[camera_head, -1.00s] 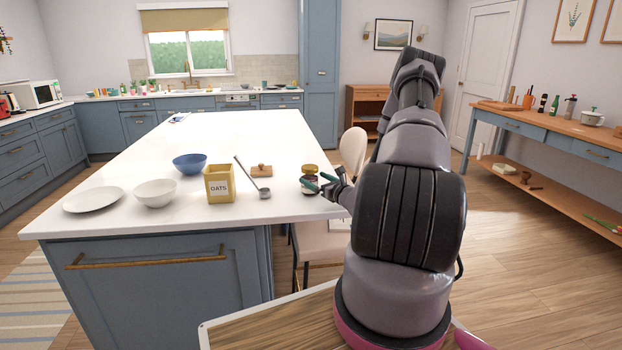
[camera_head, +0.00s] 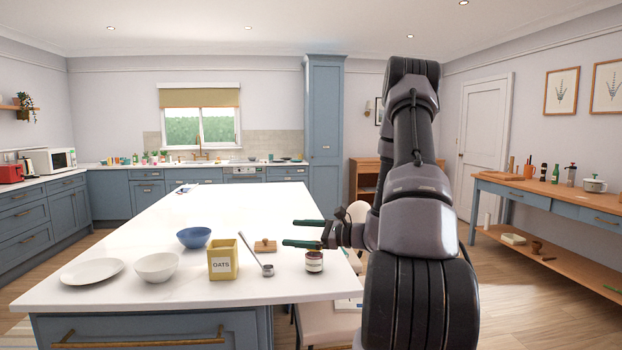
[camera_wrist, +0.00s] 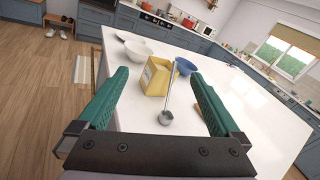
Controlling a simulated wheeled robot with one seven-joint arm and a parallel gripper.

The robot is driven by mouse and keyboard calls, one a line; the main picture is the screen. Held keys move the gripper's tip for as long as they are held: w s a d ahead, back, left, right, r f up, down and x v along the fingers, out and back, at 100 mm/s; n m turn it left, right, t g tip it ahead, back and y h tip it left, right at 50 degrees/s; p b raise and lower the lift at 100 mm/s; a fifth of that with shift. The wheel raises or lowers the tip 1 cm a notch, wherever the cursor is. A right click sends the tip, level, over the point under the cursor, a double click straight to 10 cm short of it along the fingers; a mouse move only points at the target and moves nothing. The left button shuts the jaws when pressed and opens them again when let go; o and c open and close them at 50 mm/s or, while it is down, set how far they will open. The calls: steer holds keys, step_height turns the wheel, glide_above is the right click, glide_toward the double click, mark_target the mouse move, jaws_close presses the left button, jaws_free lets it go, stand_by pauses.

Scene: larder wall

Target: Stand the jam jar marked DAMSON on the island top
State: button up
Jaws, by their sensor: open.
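A small jam jar (camera_head: 314,263) with a pale label stands upright on the white island top (camera_head: 225,208), close to its right edge. The label's writing is too small to read. My gripper (camera_head: 293,233) is open and empty, just above and beyond the jar, apart from it. In the wrist view, its two green fingers (camera_wrist: 160,78) are spread wide with nothing between them that they touch. The jar does not show in the wrist view.
Left of the jar on the island are a metal ladle (camera_head: 267,269), a wooden block (camera_head: 265,246), a yellow OATS box (camera_head: 223,261), a blue bowl (camera_head: 194,237), a white bowl (camera_head: 156,267) and a plate (camera_head: 92,271). The island's far part is mostly clear.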

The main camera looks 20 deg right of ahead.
steer(key=s+a+r+n+g+h, duration=0.4)
steer(key=s+a+r+n+g, duration=0.7)
steer(key=s, duration=0.3)
steer(key=s+d+r+n+t+h, duration=0.4)
steer(key=s+r+n+t+h, duration=0.2)
steer(key=s+r, duration=0.4)
steer(key=shift+d+r+n+t+h, duration=0.15)
steer(key=shift+r+n+t+h, duration=0.2)
steer(key=shift+n+h, duration=0.3)
